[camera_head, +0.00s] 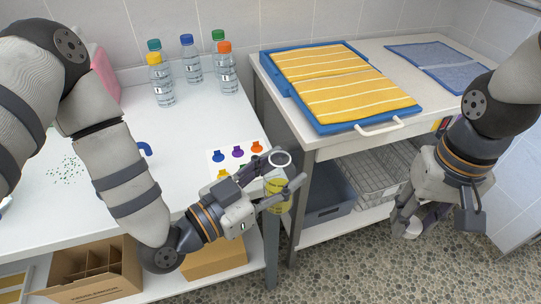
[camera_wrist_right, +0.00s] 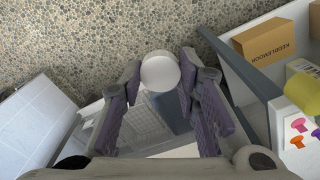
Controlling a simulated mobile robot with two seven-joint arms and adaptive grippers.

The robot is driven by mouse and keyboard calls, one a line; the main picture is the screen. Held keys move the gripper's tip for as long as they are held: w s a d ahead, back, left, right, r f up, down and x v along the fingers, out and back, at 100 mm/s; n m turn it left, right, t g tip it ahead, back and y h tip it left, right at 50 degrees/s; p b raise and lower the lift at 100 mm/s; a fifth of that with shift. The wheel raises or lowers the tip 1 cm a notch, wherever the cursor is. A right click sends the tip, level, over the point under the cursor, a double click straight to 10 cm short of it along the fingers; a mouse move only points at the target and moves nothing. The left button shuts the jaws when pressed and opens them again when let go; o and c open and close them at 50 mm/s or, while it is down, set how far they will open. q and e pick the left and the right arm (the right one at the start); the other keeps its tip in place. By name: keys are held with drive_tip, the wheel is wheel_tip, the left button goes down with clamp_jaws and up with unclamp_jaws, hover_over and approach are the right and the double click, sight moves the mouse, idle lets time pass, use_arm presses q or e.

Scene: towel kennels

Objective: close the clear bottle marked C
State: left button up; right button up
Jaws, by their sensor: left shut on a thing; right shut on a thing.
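My left gripper (camera_head: 275,193) is shut around a clear bottle (camera_head: 277,190) with yellow on its side. The bottle is upright beside the white table's right edge. Its top shows a pale ring (camera_head: 280,158) with no cap on it. I cannot read a letter on it. My right gripper (camera_head: 413,222) is low in front of the right-hand counter, well apart from the bottle. In the right wrist view a round white lid (camera_wrist_right: 160,72) is between the fingertips of my right gripper (camera_wrist_right: 162,82), which is shut on it.
Several capped bottles (camera_head: 193,62) stand at the back of the white table (camera_head: 185,125). A card with coloured knobs (camera_head: 237,153) lies near its right edge. A blue tray with yellow towels (camera_head: 335,80) sits on the right counter. Cardboard boxes (camera_head: 95,272) are below left.

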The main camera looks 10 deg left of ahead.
drive_tip(key=w+a+r+n, duration=0.4)
drive_tip(key=a+r+n, duration=0.2)
drive_tip(key=a, duration=0.5)
wheel_tip(320, 180, up, 10)
drive_tip(key=n, duration=0.6)
hover_over(280, 151)
drive_tip(key=shift+f, duration=0.2)
drive_tip(key=shift+f, duration=0.15)
drive_tip(key=shift+f, duration=1.9)
drive_tip(key=shift+f, duration=0.85)
drive_tip(key=shift+f, duration=0.6)
